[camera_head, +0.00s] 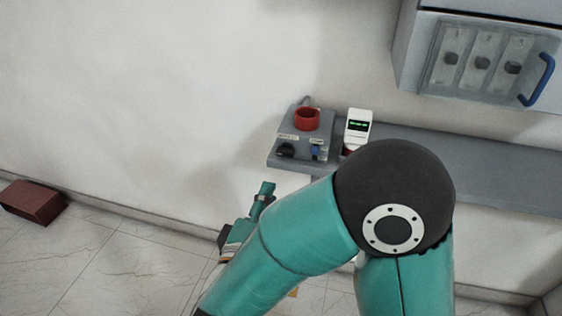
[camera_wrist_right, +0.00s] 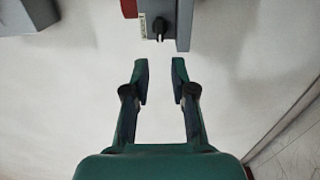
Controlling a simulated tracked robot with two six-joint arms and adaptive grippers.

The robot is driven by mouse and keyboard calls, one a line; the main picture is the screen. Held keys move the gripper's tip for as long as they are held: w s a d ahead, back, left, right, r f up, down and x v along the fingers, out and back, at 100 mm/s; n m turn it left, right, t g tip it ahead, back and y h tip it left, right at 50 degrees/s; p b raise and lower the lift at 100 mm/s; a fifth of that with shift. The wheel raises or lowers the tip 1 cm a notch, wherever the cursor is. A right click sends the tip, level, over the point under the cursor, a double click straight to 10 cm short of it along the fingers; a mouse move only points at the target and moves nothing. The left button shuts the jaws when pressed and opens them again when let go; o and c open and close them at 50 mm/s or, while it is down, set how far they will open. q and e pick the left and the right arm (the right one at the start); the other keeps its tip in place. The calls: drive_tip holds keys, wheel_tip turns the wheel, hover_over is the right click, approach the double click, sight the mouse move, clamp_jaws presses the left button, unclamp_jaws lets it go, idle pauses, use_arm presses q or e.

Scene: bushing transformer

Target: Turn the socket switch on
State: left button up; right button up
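The grey socket box (camera_head: 322,140) sits on a grey shelf against the wall. Its black rotary switch (camera_head: 285,150) is at the front left, below a white label. A red round socket (camera_head: 307,118) is on top and a small blue part (camera_head: 316,152) is right of the switch. In the right wrist view the switch (camera_wrist_right: 159,28) is ahead of the fingertips, apart from them. My right gripper (camera_wrist_right: 160,66) is open and empty; in the head view it (camera_head: 265,190) is below and left of the box. My left gripper is not in view.
A white device with a green display (camera_head: 358,128) stands right of the box. A grey cabinet (camera_head: 470,60) with a blue handle hangs at the upper right. A dark red box (camera_head: 33,202) lies on the floor at left. The wall left of the box is clear.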

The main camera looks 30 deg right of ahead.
sight(284, 155)
drive_tip(key=b+x, duration=0.1)
drive_tip(key=x, duration=1.1)
drive_tip(key=shift+w+d, duration=0.15)
drive_tip(key=shift+d, duration=0.05)
